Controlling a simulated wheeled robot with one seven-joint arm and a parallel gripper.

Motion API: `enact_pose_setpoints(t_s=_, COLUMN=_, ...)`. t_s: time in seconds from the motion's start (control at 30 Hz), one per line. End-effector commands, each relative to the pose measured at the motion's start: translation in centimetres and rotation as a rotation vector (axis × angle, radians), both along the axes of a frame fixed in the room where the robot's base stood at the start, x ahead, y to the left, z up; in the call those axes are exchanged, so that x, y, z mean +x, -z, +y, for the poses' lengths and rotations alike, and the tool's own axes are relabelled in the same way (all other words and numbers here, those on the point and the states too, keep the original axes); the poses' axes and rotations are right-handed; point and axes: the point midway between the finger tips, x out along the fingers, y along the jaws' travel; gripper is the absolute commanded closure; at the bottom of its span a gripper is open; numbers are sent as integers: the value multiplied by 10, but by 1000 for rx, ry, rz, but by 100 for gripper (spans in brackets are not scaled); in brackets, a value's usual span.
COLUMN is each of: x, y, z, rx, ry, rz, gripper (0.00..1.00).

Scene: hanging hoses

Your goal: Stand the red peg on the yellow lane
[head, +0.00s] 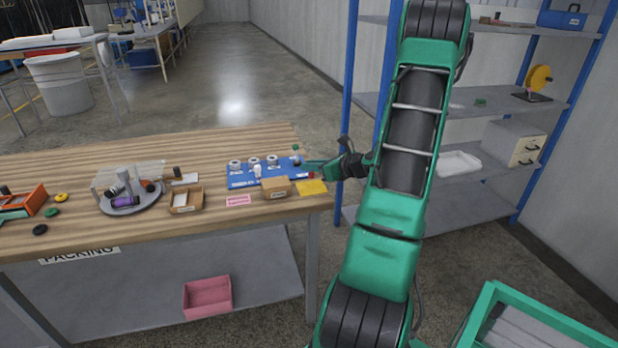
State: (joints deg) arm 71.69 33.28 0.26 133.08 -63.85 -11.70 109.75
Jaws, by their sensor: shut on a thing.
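My gripper (309,167) reaches in from the right over the right end of the blue board (240,181) and looks shut. A small red piece, which looks like the red peg (311,175), shows at the fingertips. It is too small to tell its tilt, or whether it touches the board. A flat yellow patch, which looks like the yellow lane (311,188), lies at the table's front right corner, just in front of the gripper. Nothing is seen standing on it.
The board carries several white rings and a small white piece (257,169). A round grey tray (130,203) of parts sits further left. Blue-posted shelves (480,105) stand right.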

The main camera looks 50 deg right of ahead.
Motion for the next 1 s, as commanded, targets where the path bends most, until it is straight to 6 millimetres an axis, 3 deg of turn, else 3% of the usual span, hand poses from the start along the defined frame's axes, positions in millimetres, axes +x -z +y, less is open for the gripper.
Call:
enact_pose_setpoints(t_s=0.3, x=0, y=35, z=0, rx=4, ry=1, rz=0, gripper=100)
enact_pose_setpoints(t_s=0.77, x=0, y=42, z=0, rx=1, ry=0, rz=0, gripper=100)
enact_pose_setpoints(t_s=0.8, x=0, y=41, z=0, rx=1, ry=0, rz=0, gripper=78)
enact_pose_setpoints(t_s=0.83, x=0, y=41, z=0, rx=1, ry=0, rz=0, gripper=71)
enact_pose_setpoints(t_s=1.0, x=0, y=41, z=0, rx=1, ry=0, rz=0, gripper=69)
